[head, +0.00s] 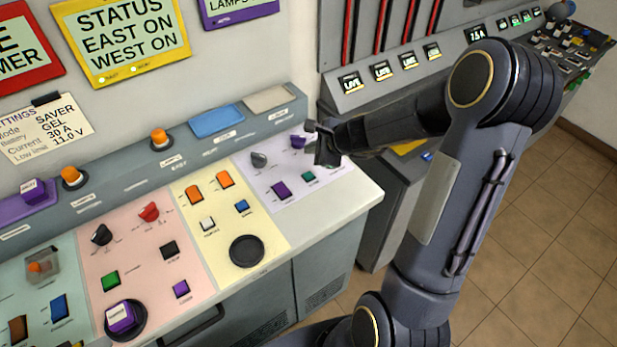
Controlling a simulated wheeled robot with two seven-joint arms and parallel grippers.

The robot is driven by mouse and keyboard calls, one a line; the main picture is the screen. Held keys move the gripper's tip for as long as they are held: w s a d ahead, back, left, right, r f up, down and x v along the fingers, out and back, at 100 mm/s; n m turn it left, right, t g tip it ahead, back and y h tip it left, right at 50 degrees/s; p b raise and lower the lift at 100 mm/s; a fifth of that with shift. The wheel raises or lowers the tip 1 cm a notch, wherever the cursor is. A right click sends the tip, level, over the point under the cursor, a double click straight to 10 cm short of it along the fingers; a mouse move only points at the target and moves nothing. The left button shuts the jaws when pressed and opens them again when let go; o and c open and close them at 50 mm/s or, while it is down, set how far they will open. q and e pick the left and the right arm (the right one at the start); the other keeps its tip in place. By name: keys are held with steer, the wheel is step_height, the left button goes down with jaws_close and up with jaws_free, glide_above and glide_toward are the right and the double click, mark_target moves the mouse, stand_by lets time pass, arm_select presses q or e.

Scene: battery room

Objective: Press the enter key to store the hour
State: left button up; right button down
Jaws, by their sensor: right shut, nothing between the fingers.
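The desk panel (272,238) carries several coloured keys, but their labels are too small to read, so I cannot tell which is the enter key. On the lilac section are a purple key (281,190), a green key (308,176), a grey knob (258,159) and a purple knob (298,141). The yellow section has a white key (207,223) and a blue key (241,206). The pink section has a black key (170,249), a green key (111,281) and a purple key (181,289). My right gripper (320,148) is shut and empty near the lilac section's far right corner. My left gripper is out of view.
Black (101,235) and red (149,212) knobs and orange switches (194,195) stand up from the panel. A grey cabinet with lit displays (390,72) stands at right. A yellow status sign (125,40) is behind.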

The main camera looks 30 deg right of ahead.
mark_target(312, 177)
step_height(312, 177, down, 6)
steer(key=b, duration=0.5)
steer(key=shift+f, duration=0.25)
steer(key=shift+f+b, duration=0.3)
steer(key=shift+b, duration=0.25)
stand_by(1.0)
steer(key=shift+f+b, duration=0.4)
steer(key=shift+b, duration=0.05)
steer(key=shift+f+b, duration=0.45)
steer(key=shift+b, duration=0.1)
stand_by(0.6)
steer(key=shift+r, duration=0.1)
steer(key=shift+r+p, duration=0.75)
steer(key=shift+p, duration=0.05)
